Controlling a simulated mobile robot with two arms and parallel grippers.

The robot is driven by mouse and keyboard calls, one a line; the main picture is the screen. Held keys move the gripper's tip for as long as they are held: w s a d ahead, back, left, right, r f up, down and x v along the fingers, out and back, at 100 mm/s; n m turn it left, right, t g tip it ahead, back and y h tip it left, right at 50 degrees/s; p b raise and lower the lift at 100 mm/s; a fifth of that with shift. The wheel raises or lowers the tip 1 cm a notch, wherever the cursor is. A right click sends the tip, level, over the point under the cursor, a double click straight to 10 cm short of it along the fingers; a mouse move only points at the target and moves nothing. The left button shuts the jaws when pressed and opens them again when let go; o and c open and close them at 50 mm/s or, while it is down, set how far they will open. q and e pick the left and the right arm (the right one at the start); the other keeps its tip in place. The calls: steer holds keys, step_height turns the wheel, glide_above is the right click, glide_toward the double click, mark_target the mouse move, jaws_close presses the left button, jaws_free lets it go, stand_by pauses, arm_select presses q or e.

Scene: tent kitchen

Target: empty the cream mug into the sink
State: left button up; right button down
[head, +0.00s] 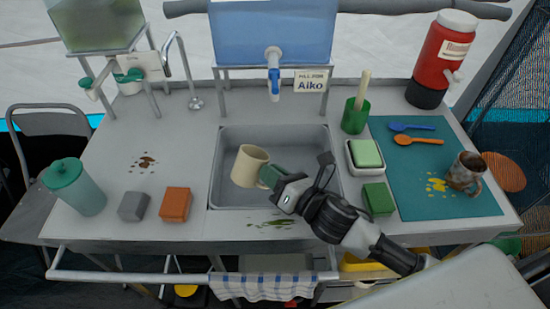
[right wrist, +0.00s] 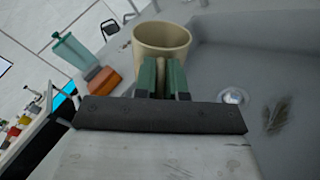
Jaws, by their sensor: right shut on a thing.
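The cream mug (head: 249,166) is over the grey sink (head: 305,138), slightly tilted in the head view. My right gripper (head: 272,176) reaches in from the right and is shut on the mug's side that faces it. In the right wrist view the mug (right wrist: 162,38) sits beyond the green fingers (right wrist: 161,78), with its open rim toward the camera. No liquid shows in the part of its inside that I can see. The sink drain (right wrist: 232,96) and a dark smear on the basin show to the right of the mug. My left gripper is not in view.
A blue water container (head: 270,35) with a tap stands behind the sink. An orange sponge (head: 175,204), a grey block (head: 133,206) and a teal pitcher (head: 74,187) are at left. A soap dish (head: 352,168), a green sponge (head: 378,199) and a speckled mug (head: 465,172) are at right.

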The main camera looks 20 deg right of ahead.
mark_target(244, 172)
steer(key=shift+s+a+r+n+p, duration=0.2)
steer(key=shift+a+r+n+p, duration=0.05)
steer(key=shift+a+n+p, duration=0.25)
steer(key=shift+s+a+r+n+p, duration=0.25)
steer(key=shift+a+n+p, duration=0.2)
steer(key=shift+n, duration=0.15)
steer(key=shift+s+a+f+n, duration=0.25)
steer(key=shift+a+n, duration=0.1)
steer(key=shift+n, duration=0.15)
steer(key=shift+s+a+f+n, duration=0.2)
steer(key=shift+a+n, duration=0.15)
steer(key=shift+n, duration=0.15)
steer(key=shift+s+a+r+n+p, duration=0.2)
steer(key=shift+a+n+p, duration=0.25)
steer(key=shift+n, duration=0.15)
steer(key=shift+s+a+r+n+p, duration=0.15)
steer(key=shift+a+n+p, duration=0.15)
steer(key=shift+n+p, duration=0.25)
